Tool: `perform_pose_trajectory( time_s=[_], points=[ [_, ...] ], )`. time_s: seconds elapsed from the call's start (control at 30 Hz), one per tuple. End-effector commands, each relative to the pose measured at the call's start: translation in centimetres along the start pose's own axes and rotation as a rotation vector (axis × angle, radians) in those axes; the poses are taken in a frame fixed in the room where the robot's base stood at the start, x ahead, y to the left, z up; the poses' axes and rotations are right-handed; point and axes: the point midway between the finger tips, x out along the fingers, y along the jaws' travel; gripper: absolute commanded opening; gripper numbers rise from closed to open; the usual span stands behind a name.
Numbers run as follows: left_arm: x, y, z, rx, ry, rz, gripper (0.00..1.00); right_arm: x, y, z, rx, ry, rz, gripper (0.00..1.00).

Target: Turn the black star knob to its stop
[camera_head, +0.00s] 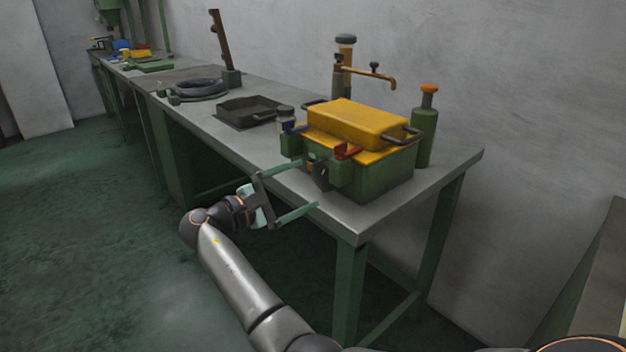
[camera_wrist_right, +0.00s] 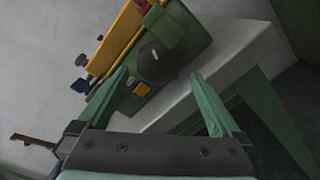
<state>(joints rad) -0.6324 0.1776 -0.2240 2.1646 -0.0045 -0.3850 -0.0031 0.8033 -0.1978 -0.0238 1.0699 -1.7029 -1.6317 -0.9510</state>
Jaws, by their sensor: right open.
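The black star knob (camera_head: 320,177) is a dark round piece on the front face of a green machine (camera_head: 384,178) with a yellow top. In the right wrist view the knob (camera_wrist_right: 155,62) shows as a dark disc with a small light mark, ahead of and between the fingertips. My right gripper (camera_head: 308,185) is open and empty, its pale green fingers pointing at the knob from the front. The fingers look apart from the knob, with a gap I cannot judge exactly. My left gripper is out of view.
The machine stands on a grey-topped bench (camera_head: 410,198) with green legs. A green bottle (camera_head: 425,130) stands behind right, a dark tray (camera_head: 252,111) left. Floor in front is clear.

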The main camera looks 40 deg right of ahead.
Motion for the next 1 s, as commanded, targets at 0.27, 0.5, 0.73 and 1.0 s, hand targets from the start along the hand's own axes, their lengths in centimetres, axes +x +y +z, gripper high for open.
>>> perform_pose_trajectory(
  time_s=[0.27,0.5,0.73,1.0],
  points=[
    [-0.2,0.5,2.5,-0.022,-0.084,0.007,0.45,-5.8,0.1,0.0,0.002,0.001,0.0,1.0],
    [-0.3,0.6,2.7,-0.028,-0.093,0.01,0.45,-7.6,0.0,0.0,0.001,0.0,-0.001,1.0],
    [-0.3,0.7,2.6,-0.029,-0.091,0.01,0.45,-7.7,0.0,0.0,0.002,-0.001,-0.001,1.0],
    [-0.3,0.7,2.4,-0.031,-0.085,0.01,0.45,-6.5,-0.2,0.1,0.0,-0.019,0.0,1.0]
  ],
)
